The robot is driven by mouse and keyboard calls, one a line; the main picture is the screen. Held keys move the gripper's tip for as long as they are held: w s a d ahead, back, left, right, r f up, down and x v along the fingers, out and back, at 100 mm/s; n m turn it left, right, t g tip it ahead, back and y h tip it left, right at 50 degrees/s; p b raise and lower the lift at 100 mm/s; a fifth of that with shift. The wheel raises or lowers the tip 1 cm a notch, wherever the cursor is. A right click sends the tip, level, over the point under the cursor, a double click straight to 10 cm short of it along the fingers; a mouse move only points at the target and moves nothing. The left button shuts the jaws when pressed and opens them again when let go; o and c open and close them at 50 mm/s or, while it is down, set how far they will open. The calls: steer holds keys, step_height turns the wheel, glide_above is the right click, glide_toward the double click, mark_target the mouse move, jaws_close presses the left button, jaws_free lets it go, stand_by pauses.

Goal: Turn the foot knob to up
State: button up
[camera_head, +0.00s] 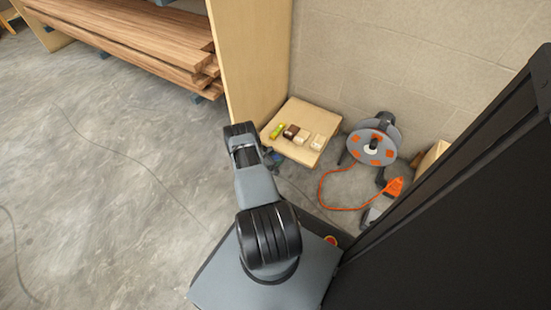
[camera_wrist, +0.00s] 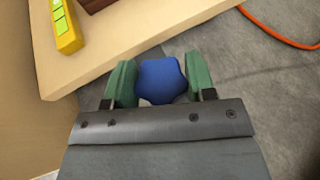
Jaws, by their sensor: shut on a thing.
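A blue, star-shaped knob (camera_wrist: 162,81), which I take to be the foot knob, sits between the two green fingers of my gripper (camera_wrist: 162,84) in the wrist view. The fingers are shut on its sides. It is just off the near edge of a pale wooden board (camera_wrist: 125,42). In the head view my gripper (camera_head: 272,157) is small and partly hidden by my arm, beside the left near edge of the same board (camera_head: 308,112). Any mark showing which way the knob is turned cannot be made out.
A yellow-green level (camera_head: 276,130), a brown block (camera_head: 291,132) and pale blocks lie on the board. A tall wooden panel (camera_head: 250,55) stands close on the left. A cable reel (camera_head: 385,145) with an orange cable (camera_head: 325,192) is on the right. Open floor (camera_head: 90,190) lies left.

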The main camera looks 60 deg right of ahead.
steer(key=shift+c, duration=1.4)
steer(key=shift+s+r+n+t+h+p, duration=0.1)
steer(key=shift+n+t+h+p, duration=0.25)
steer(key=shift+n+t, duration=0.3)
steer(key=shift+n+t+p, duration=0.35)
steer(key=shift+n+t, duration=0.6)
steer(key=shift+t, duration=0.1)
steer(key=o, duration=0.9)
steer(key=shift+a, duration=0.1)
